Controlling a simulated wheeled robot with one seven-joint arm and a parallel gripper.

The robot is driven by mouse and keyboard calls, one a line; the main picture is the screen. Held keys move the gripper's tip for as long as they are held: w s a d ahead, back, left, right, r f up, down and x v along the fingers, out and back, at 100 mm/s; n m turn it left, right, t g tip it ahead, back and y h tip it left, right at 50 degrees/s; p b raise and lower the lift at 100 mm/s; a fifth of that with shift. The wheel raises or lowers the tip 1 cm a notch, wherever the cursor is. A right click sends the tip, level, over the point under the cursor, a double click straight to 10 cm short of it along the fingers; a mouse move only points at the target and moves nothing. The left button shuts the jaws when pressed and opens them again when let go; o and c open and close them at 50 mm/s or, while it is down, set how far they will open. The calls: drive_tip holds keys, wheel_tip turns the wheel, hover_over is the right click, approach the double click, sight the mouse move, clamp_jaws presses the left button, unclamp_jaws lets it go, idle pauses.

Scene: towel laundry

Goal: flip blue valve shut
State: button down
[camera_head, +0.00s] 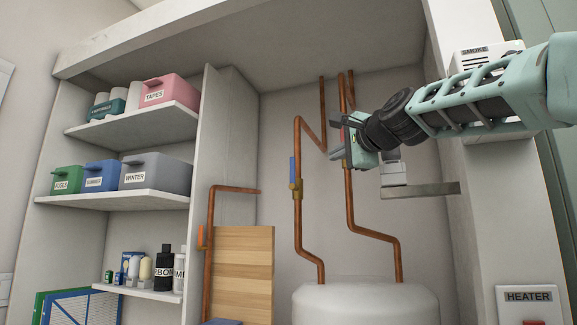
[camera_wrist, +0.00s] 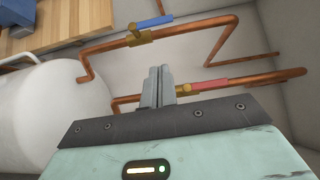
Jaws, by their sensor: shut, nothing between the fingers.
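The blue valve handle (camera_head: 292,170) sits on a brass valve body (camera_head: 297,190) on the left copper pipe. The handle lies along the pipe, upright in the head view. In the wrist view the blue handle (camera_wrist: 153,22) is at the top, beyond my fingers. My gripper (camera_head: 338,145) is to the right of the blue valve, in front of the right pipe. Its fingers (camera_wrist: 158,85) are shut and empty, apart from the blue handle.
A white tank (camera_head: 365,304) stands below the pipes. A grey bracket shelf (camera_head: 420,189) juts out under my gripper. A wooden board (camera_head: 244,270) and another pipe with an orange handle (camera_head: 201,236) are at the left. Shelves with bins (camera_head: 155,174) are further left.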

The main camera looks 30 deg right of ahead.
drive_tip(key=shift+s+d+r, duration=0.1)
drive_tip(key=shift+d+r, duration=0.1)
drive_tip(key=shift+r, duration=0.1)
drive_tip(key=p, duration=0.2)
approach(292, 173)
drive_tip(key=w+d+r, duration=0.2)
drive_tip(key=w+d, duration=0.1)
drive_tip(key=d, duration=0.2)
drive_tip(key=w+a+p, duration=0.3)
drive_tip(key=shift+f, duration=0.1)
